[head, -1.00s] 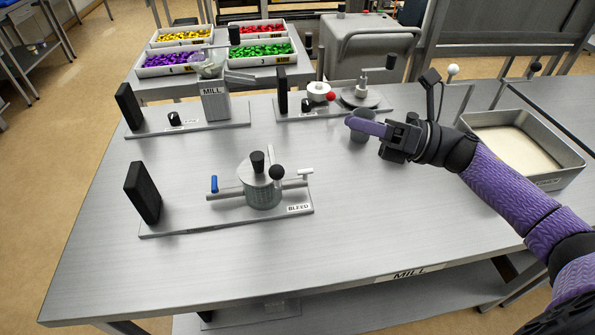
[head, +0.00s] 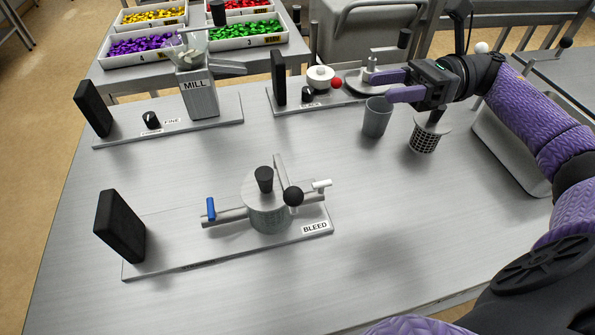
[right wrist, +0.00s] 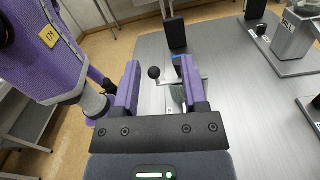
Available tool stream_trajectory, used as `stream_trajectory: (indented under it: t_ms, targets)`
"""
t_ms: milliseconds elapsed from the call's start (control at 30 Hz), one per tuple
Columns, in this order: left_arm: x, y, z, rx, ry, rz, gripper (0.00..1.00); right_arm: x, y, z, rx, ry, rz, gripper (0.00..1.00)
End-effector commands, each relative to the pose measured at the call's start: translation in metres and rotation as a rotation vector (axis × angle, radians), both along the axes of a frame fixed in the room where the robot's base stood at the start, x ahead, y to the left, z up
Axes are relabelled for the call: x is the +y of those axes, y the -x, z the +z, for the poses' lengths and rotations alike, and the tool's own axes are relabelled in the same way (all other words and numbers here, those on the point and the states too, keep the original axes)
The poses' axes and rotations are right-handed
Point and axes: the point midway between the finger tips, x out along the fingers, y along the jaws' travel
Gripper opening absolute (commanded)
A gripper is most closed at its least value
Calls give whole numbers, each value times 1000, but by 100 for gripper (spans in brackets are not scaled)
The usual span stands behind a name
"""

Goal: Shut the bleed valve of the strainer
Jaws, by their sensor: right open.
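The strainer (head: 268,207) is a grey cylinder with a lid on a flat base plate marked BLEED in the head view. A pipe crosses it, with a blue lever (head: 211,208) at its left and a white lever (head: 321,185) at its right, above the BLEED label (head: 315,227). A black ball on an arm sits at the lid. My right gripper (head: 378,86) is open and empty, behind and right of the strainer, over a grey cup. In the right wrist view the black ball (right wrist: 154,72) shows between the open fingers (right wrist: 160,83), apart from them. My left gripper is out of view.
The grey cup (head: 377,118) and a perforated basket (head: 425,132) stand below my right gripper. The mill (head: 198,92) and a plate with a red knob (head: 336,84) stand at the back. A black upright panel (head: 119,227) is left of the strainer. The table front is clear.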

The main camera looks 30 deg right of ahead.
Motion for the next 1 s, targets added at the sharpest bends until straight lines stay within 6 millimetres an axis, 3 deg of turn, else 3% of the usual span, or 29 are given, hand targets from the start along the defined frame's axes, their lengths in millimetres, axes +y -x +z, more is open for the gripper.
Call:
stream_trajectory:
  t_ms: [33, 267, 600, 700, 867, 1000]
  targets:
    - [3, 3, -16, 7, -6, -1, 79, 0, -1, -17, 5, 0, 0, 55]
    - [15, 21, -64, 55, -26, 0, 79, 0, -3, -71, 22, -1, 0, 55]
    - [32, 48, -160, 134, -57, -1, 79, 0, -10, -185, 70, -1, 0, 55]
    - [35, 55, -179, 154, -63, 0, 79, 0, -11, -209, 84, 0, -1, 55]
    - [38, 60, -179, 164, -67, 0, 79, 9, -13, -212, 85, 0, 3, 55]
    - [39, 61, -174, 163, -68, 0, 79, 41, -20, -208, 82, -1, 5, 55]
